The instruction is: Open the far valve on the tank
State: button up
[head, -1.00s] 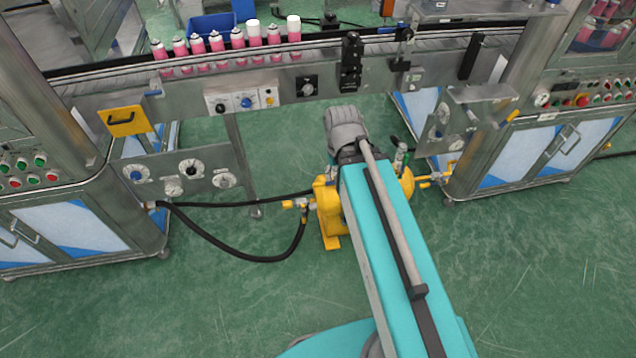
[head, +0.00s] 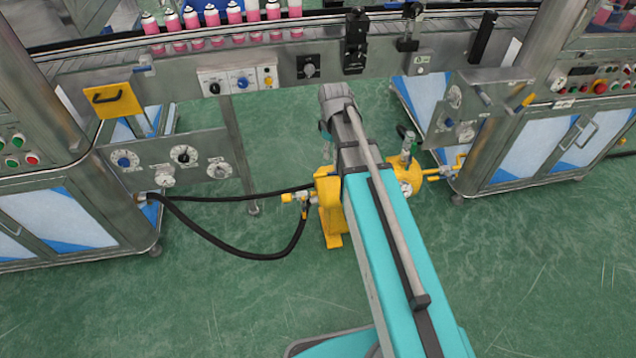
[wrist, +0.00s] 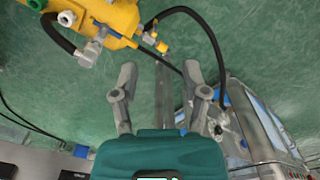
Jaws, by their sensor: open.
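The yellow tank (head: 328,200) stands on the floor, partly hidden behind my arm in the head view. A valve with a yellow handle (head: 293,198) and black hoses is at its left end. Yellow piping with another fitting (head: 438,174) is at its right. In the wrist view the tank (wrist: 108,14) is at top left, with a grey fitting (wrist: 90,50) and a yellow-tipped valve (wrist: 158,44) on it. My gripper (wrist: 160,80) is open and empty, below and right of the tank in that picture, apart from both fittings. I cannot tell which valve is the far one.
A conveyor (head: 270,45) with pink cans runs along the back. Steel cabinets stand at left (head: 75,225) and right (head: 535,150). The front floor is clear.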

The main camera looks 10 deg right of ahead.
aim_at(320, 174)
jog(key=w+f+n+b, duration=1)
jog(key=w+f+b, duration=0.4)
jog(key=w+f, duration=0.2)
jog(key=shift+w+a, duration=0.15)
jog(key=shift+w, duration=0.1)
jog(key=shift+f+b, duration=0.15)
jog(key=shift+b, duration=0.25)
notch_tip(320, 174, down, 13)
jog(key=b, duration=1.3)
jog(key=shift+f, duration=0.2)
grip_shut()
